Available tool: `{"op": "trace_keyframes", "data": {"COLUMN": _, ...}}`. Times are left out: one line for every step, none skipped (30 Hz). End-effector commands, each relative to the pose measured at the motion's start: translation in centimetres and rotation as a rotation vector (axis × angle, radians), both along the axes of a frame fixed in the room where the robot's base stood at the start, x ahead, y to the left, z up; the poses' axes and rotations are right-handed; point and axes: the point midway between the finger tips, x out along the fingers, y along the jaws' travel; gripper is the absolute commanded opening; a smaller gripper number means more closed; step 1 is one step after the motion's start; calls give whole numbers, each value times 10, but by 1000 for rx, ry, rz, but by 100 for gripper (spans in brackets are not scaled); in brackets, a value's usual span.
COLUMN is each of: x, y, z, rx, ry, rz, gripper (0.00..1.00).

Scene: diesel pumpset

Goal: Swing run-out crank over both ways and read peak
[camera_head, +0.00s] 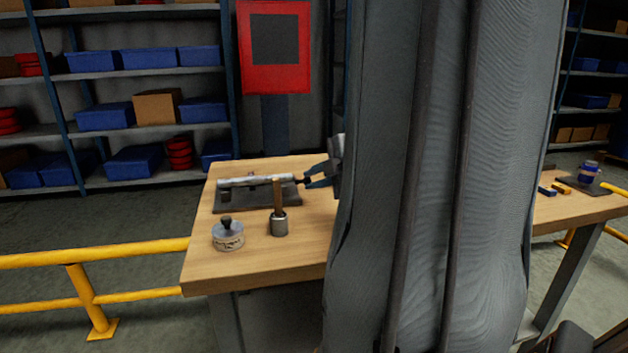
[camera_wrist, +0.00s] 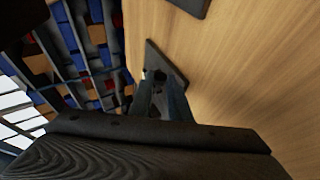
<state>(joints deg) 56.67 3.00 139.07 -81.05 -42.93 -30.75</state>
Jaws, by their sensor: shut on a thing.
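A run-out fixture with a pale horizontal shaft (camera_head: 258,181) sits on a dark base plate (camera_head: 235,204) on the wooden bench. My gripper (camera_head: 309,180) is at the fixture's right end, shut on the small dark crank there; the crank is mostly hidden by the fingers. In the wrist view my gripper's two fingers (camera_wrist: 161,92) reach down to a dark part over the dark plate (camera_wrist: 157,51). I cannot make out a gauge face or any reading. My own arm hides the bench to the right of the fixture.
A yellow rail (camera_head: 95,254) runs left of the bench. Shelves with blue boxes (camera_head: 104,116) stand behind.

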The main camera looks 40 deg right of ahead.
Motion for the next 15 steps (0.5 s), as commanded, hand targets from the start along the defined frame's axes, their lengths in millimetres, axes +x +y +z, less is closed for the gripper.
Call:
{"op": "trace_keyframes", "data": {"x": 0, "y": 0, "z": 0, "rx": 0, "ry": 0, "rz": 1, "gripper": 0}}
{"op": "trace_keyframes", "data": {"x": 0, "y": 0, "z": 0, "rx": 0, "ry": 0, "rz": 1, "gripper": 0}}
{"op": "trace_keyframes", "data": {"x": 0, "y": 0, "z": 0, "rx": 0, "ry": 0, "rz": 1, "gripper": 0}}
{"op": "trace_keyframes", "data": {"x": 0, "y": 0, "z": 0, "rx": 0, "ry": 0, "rz": 1, "gripper": 18}}
{"op": "trace_keyframes", "data": {"x": 0, "y": 0, "z": 0, "rx": 0, "ry": 0, "rz": 1, "gripper": 23}}
{"op": "trace_keyframes", "data": {"x": 0, "y": 0, "z": 0, "rx": 0, "ry": 0, "rz": 1, "gripper": 30}}
{"op": "trace_keyframes", "data": {"x": 0, "y": 0, "z": 0, "rx": 0, "ry": 0, "rz": 1, "gripper": 35}}
{"op": "trace_keyframes", "data": {"x": 0, "y": 0, "z": 0, "rx": 0, "ry": 0, "rz": 1, "gripper": 36}}
{"op": "trace_keyframes", "data": {"x": 0, "y": 0, "z": 0, "rx": 0, "ry": 0, "rz": 1, "gripper": 36}}
{"op": "trace_keyframes", "data": {"x": 0, "y": 0, "z": 0, "rx": 0, "ry": 0, "rz": 1, "gripper": 36}}
{"op": "trace_keyframes", "data": {"x": 0, "y": 0, "z": 0, "rx": 0, "ry": 0, "rz": 1, "gripper": 36}}
{"op": "trace_keyframes", "data": {"x": 0, "y": 0, "z": 0, "rx": 0, "ry": 0, "rz": 1, "gripper": 36}}
{"op": "trace_keyframes", "data": {"x": 0, "y": 0, "z": 0, "rx": 0, "ry": 0, "rz": 1, "gripper": 36}}
{"op": "trace_keyframes", "data": {"x": 0, "y": 0, "z": 0, "rx": 0, "ry": 0, "rz": 1, "gripper": 36}}
{"op": "trace_keyframes", "data": {"x": 0, "y": 0, "z": 0, "rx": 0, "ry": 0, "rz": 0, "gripper": 36}}
